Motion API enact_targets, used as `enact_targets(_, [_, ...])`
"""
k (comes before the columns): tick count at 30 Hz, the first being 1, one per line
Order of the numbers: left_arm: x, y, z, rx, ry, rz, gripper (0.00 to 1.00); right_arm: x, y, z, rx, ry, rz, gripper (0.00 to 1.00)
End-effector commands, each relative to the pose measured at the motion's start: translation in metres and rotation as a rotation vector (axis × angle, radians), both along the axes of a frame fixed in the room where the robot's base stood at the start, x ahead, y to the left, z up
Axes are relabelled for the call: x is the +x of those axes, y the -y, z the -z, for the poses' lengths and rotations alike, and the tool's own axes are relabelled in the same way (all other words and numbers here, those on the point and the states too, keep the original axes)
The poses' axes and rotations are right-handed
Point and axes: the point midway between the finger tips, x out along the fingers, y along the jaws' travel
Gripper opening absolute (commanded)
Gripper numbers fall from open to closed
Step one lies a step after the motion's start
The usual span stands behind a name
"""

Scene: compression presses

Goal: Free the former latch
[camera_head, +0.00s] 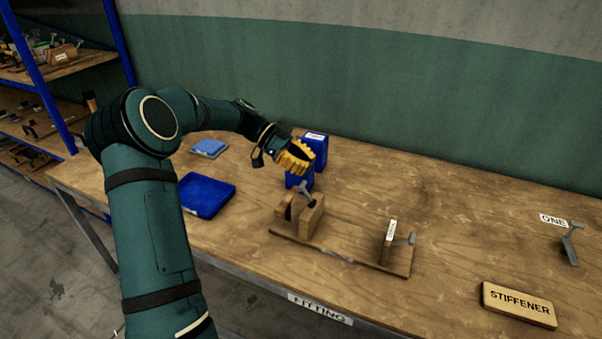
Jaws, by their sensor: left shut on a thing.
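A wooden fixture base (340,250) lies on the table. At its left end stand wooden blocks (311,217) with a grey latch handle (306,189) at their top. I cannot tell which of these is the former latch. My left gripper (302,157), with yellow fingers, is above and behind the left blocks, with blue showing between it and the grey handle. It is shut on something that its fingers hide. My right gripper is not in view.
A blue labelled box (317,143) stands right behind my left gripper. A flat blue tray (205,195) and a smaller blue item (208,148) lie left. A STIFFENER block (518,306) and a grey part (570,245) lie right. The table's middle right is clear.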

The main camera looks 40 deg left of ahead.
Motion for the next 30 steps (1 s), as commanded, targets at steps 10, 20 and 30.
enact_targets(10, [-0.013, -0.059, -0.024, -0.001, 0.001, -0.001, 0.00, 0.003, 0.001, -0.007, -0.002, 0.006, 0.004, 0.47])
enact_targets(20, [-0.017, -0.071, -0.029, -0.002, 0.000, 0.002, 0.00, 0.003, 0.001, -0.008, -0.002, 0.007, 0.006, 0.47])
enact_targets(30, [-0.017, -0.071, -0.029, -0.002, 0.000, 0.002, 0.00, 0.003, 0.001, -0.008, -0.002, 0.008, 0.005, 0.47])
